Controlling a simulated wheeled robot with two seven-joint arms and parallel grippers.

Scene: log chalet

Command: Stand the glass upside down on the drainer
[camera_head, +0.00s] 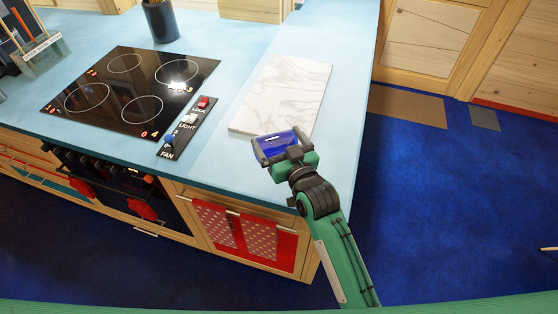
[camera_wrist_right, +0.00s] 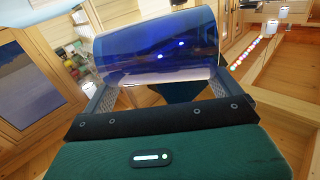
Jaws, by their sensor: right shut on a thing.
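A blue see-through glass (camera_head: 281,140) is held in my right gripper (camera_head: 277,150) over the front right corner of the light blue counter. The glass lies on its side, its long axis running roughly left to right. In the right wrist view the glass (camera_wrist_right: 158,48) fills the space between the two fingers of the right gripper (camera_wrist_right: 160,92), which are shut on it. The counter's front edge is just below the gripper. My left gripper is not in view.
A white marble board (camera_head: 283,95) lies flat on the counter just beyond the gripper. A black hob (camera_head: 130,90) and a switch panel (camera_head: 187,127) are to its left. A dark pot (camera_head: 160,20) stands at the back. Red dotted towels (camera_head: 235,228) hang below.

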